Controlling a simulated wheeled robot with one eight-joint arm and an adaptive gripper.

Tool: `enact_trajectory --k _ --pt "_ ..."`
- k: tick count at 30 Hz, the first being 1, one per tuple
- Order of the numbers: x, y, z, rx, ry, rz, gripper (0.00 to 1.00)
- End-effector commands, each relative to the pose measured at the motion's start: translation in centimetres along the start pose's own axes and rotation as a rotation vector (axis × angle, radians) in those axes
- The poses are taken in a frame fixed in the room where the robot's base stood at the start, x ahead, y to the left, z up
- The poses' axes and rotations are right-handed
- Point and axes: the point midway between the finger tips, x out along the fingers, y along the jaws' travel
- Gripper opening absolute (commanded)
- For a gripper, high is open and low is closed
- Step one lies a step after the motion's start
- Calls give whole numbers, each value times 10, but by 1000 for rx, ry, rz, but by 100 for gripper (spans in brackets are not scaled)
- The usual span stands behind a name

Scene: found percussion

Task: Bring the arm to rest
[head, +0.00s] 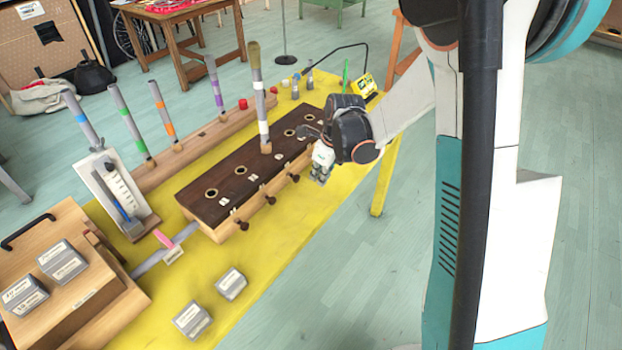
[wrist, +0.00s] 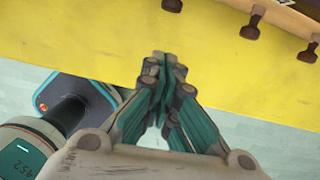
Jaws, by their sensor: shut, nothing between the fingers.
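My gripper (head: 321,172) hangs at the end of my arm, over the right edge of the yellow table (head: 285,235). In the wrist view my gripper (wrist: 163,62) points at the bare yellow table top (wrist: 80,35), with its fingertips together and nothing between them. It is to the right of the dark wooden box (head: 222,199), apart from it as far as the head view shows. How high the fingertips are above the table is hard to tell.
The box has round holes on top and several dark knobs (head: 294,178) along its near side. A brush (head: 257,90) stands upright at it. Grey blocks (head: 231,284) lie at the table's front. A wooden case (head: 80,290) is at the lower left.

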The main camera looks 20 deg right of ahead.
Motion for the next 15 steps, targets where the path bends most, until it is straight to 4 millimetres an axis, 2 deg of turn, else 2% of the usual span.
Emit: enact_trajectory --k 1,6,10,15 --pt "-16 0 1 1 0 0 0" --pt "-45 0 0 1 1 0 0" --pt "-59 0 0 1 1 0 0" --pt "-65 0 0 1 1 0 0"
